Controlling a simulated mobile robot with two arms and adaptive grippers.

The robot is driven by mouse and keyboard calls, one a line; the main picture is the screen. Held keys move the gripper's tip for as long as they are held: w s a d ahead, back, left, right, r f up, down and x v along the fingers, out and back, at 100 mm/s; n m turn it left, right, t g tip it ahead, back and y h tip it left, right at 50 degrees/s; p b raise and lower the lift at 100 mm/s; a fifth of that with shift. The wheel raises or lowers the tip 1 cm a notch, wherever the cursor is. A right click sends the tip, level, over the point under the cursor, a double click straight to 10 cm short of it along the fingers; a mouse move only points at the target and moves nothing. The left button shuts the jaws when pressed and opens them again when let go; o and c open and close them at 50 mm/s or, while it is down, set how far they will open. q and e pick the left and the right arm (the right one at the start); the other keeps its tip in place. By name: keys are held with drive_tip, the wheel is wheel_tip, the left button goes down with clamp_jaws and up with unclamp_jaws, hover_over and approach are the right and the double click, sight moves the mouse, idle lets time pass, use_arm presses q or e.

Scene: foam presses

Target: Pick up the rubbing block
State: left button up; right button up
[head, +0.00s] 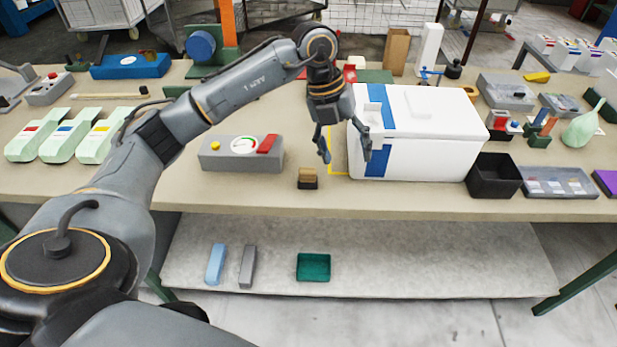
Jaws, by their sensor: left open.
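A small block with a tan top and a dark base (308,178), which looks like the rubbing block, sits on the bench near its front edge. It lies between a grey gauge box and a white cooler box. My left gripper (345,158) is open and empty, pointing down above the bench. Its fingers are a little above and to the right of the block, apart from it. One finger shows in front of the cooler's left side. My right gripper is not in view.
The white cooler box (430,140) stands close to the right of my left gripper. The grey gauge box (240,157) is to the left. A black bin (493,178) stands right of the cooler. The bench (235,192) is clear along its front left. A lower shelf (400,255) holds a green tray (313,267).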

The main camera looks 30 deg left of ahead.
use_arm(q)
drive_tip(key=a+r+n+y, duration=0.2)
drive_tip(key=a+r+y, duration=0.15)
drive_tip(key=a, duration=0.55)
drive_tip(key=p, duration=0.1)
hover_over(308, 169)
drive_tip(key=shift+g, duration=0.4)
drive_tip(key=f, duration=0.9)
drive_tip(key=shift+s+a, duration=0.25)
drive_tip(key=shift+s, duration=0.15)
drive_tip(key=f, duration=0.1)
drive_tip(key=f+p, duration=0.1)
drive_tip(key=f, duration=0.1)
drive_tip(key=f+p, duration=0.1)
drive_tip(key=f, duration=0.1)
drive_tip(key=shift+w+d, duration=0.3)
drive_tip(key=shift+f, duration=0.25)
drive_tip(key=c, duration=1.3)
drive_tip(key=shift+r, duration=0.15)
